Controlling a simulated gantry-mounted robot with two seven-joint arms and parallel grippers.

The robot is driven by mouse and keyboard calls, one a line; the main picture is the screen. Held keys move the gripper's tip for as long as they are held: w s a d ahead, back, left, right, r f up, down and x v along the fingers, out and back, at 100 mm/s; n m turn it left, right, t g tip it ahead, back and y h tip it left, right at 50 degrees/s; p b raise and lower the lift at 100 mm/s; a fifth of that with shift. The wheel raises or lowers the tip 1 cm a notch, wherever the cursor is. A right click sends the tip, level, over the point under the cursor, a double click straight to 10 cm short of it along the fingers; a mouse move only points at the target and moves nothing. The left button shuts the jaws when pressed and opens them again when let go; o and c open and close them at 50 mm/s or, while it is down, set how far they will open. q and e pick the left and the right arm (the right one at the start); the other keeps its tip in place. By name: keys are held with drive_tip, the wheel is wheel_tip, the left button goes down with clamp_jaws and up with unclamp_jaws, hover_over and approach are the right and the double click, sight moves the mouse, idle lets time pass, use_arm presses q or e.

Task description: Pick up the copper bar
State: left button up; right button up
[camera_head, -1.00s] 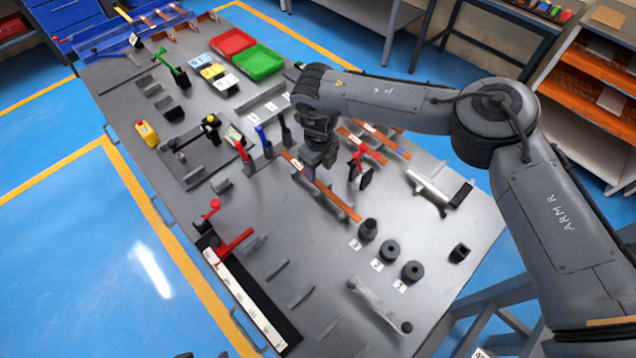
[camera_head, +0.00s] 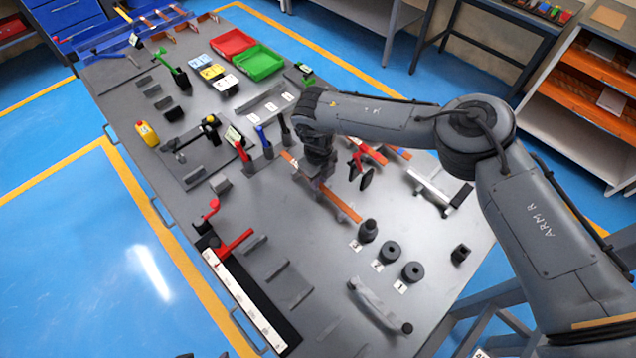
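A long flat copper bar (camera_head: 344,208) lies diagonally on the grey workbench (camera_head: 235,320), in the middle of the head view. My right gripper (camera_head: 318,187) points down over the middle of this bar and hides part of it. Its fingertips are at or very close to the bar. They are too small and dark to tell whether they are open or shut, or touching it. Other copper-coloured bars (camera_head: 372,154) lie behind, partly covered by my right arm. My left gripper is not in view.
A red-handled clamp (camera_head: 357,160) stands right of the gripper. Black round dies (camera_head: 391,251) stand in front. Red, blue and black levers (camera_head: 265,143) stand to the left. Red (camera_head: 232,43) and green (camera_head: 258,62) trays are at the back.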

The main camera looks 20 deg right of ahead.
clamp_jaws()
drive_tip(key=shift+r, duration=0.65)
wheel_tip(320, 180, up, 9)
drive_tip(key=shift+p, duration=0.3)
drive_tip(key=shift+f, duration=0.35)
